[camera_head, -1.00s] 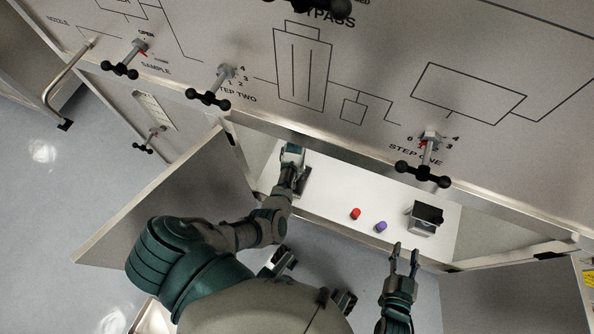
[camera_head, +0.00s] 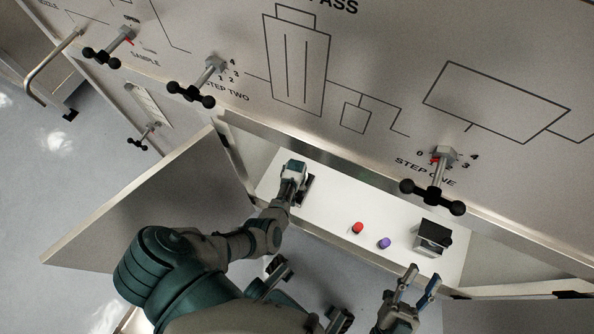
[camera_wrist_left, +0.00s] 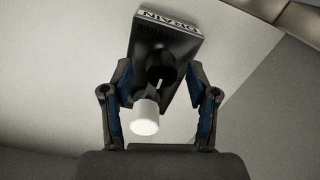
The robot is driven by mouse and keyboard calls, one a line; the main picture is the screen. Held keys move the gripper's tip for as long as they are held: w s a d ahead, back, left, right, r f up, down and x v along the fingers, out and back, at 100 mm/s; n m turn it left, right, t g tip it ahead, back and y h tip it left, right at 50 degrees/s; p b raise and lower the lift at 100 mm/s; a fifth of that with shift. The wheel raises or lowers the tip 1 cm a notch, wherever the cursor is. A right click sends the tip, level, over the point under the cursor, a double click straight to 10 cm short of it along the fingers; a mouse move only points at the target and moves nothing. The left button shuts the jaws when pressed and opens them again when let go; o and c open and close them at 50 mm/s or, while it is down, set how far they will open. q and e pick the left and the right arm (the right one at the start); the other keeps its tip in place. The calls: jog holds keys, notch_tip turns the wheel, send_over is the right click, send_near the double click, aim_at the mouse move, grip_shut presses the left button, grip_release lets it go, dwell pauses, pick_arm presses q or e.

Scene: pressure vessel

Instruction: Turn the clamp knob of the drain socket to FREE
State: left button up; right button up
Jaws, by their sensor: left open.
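The drain socket (camera_wrist_left: 178,32) shows in the left wrist view as a dark block with the word DRAIN on its top edge. A dark round part with a pale mark (camera_wrist_left: 160,75) is on its face, and a white cylinder (camera_wrist_left: 145,114) sticks out from it. My left gripper (camera_wrist_left: 158,92) is open, with one finger on each side of these parts. In the head view my left gripper (camera_head: 294,172) is inside the open compartment and largely covers the socket. My right gripper (camera_head: 419,283) is open and empty near the compartment's front edge.
On the white compartment floor (camera_head: 325,210) are a red cap (camera_head: 358,228), a purple cap (camera_head: 384,243) and a second dark block (camera_head: 433,237). An open door (camera_head: 150,205) stands at left. The panel above carries protruding black handles, one near STEP ONE (camera_head: 433,197).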

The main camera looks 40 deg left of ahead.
pick_arm(q)
jog(key=shift+a, duration=0.1)
jog(key=shift+c, duration=0.2)
jog(key=shift+a, duration=0.1)
grip_shut()
